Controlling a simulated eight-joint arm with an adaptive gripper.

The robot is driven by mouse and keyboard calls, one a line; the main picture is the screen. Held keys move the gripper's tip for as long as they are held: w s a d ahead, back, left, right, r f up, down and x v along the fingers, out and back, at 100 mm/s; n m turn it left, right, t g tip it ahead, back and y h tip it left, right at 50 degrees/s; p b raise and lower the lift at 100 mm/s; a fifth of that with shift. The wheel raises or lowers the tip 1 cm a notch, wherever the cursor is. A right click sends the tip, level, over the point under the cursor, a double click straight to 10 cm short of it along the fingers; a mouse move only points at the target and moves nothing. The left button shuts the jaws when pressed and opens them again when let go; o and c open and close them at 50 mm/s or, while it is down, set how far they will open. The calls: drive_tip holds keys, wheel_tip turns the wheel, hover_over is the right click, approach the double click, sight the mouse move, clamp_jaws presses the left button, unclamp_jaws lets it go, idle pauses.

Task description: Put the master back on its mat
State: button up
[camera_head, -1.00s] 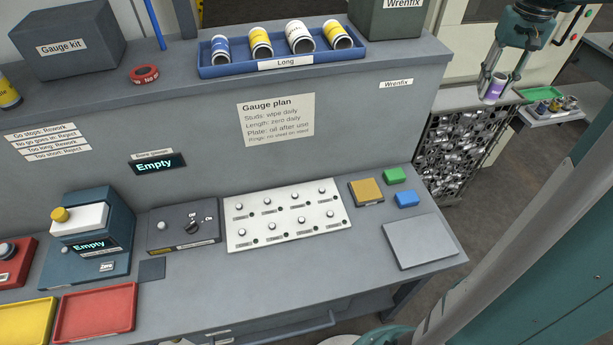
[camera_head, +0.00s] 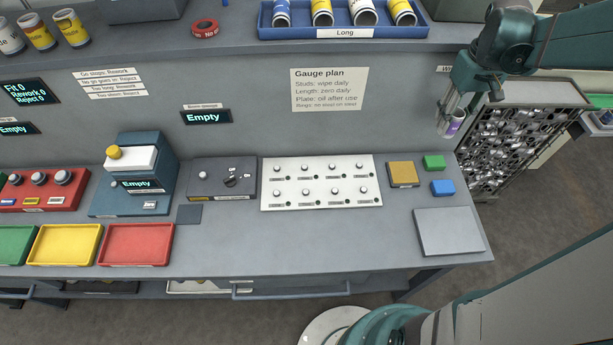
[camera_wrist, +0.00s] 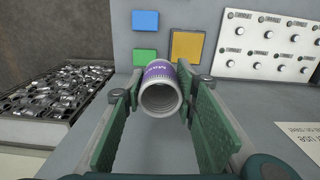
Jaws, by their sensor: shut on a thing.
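The master is a short hollow cylinder with a purple label and a pale rim. It shows in the head view (camera_head: 456,125) and, with its open end facing the camera, in the wrist view (camera_wrist: 161,92). My gripper (camera_head: 450,118) is shut on it, with green-padded fingers (camera_wrist: 163,86) on either side. It holds the master in the air by the bench's right end. A small dark square mat (camera_head: 189,214) lies bare on the bench, in front of the dial box. A larger grey slab (camera_head: 449,232) lies bare at the bench's right front.
The bench holds a white studded plate (camera_head: 320,182), a yellow-brown pad (camera_head: 403,174), and green (camera_head: 433,162) and blue (camera_head: 443,187) blocks. A bin of metal parts (camera_head: 510,140) stands beyond the right end. The bench front between mat and slab is clear.

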drive_tip(key=s+a+f+n+p, duration=0.1)
drive_tip(key=a+n+p, duration=0.45)
drive_tip(key=a, duration=1.65)
drive_tip(key=s+a+f+n+p, duration=0.1)
drive_tip(key=a+n+p, duration=0.45)
drive_tip(key=a, duration=1.75)
drive_tip(key=s+a+f+n+b, duration=0.2)
drive_tip(key=s+a, duration=0.1)
drive_tip(key=a, duration=0.7)
drive_tip(key=s+a+f+n+b, duration=0.2)
drive_tip(key=s+a+f, duration=0.1)
drive_tip(key=a, duration=0.8)
drive_tip(key=s+a+f+n+b, duration=0.2)
drive_tip(key=s+a, duration=0.2)
drive_tip(key=a, duration=0.7)
drive_tip(key=shift+s+f+n, duration=0.2)
drive_tip(key=shift+f+n, duration=0.1)
drive_tip(key=shift+f, duration=0.05)
drive_tip(key=shift+a, duration=0.1)
drive_tip(key=shift+f, duration=0.1)
drive_tip(key=shift+f, duration=2.85)
